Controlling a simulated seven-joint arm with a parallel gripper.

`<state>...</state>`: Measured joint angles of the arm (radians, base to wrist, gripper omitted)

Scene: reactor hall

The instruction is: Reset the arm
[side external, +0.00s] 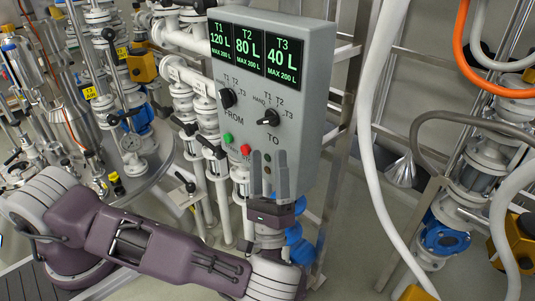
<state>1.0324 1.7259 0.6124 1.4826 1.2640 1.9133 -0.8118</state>
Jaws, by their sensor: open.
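My gripper (270,175) points upward in front of the lower part of a grey control box (300,60). Its two grey fingers stand apart with nothing seen between them. I cannot tell whether a finger touches the box. My purple and white arm (150,240) reaches in from the lower left. The box has a display reading T1 120 L, T2 80 L and T3 40 L, each with MAX 200 L. Below it are a FROM knob (227,98) and a TO knob (269,118), a green button (227,138) and a red button (245,149).
White pipes and valves (185,105) stand close to the left of the box. A round metal vessel top (150,180) with fittings lies further left. A thick white hose (370,130) hangs to the right, with a blue pump (445,238) beyond it. Some floor shows between them.

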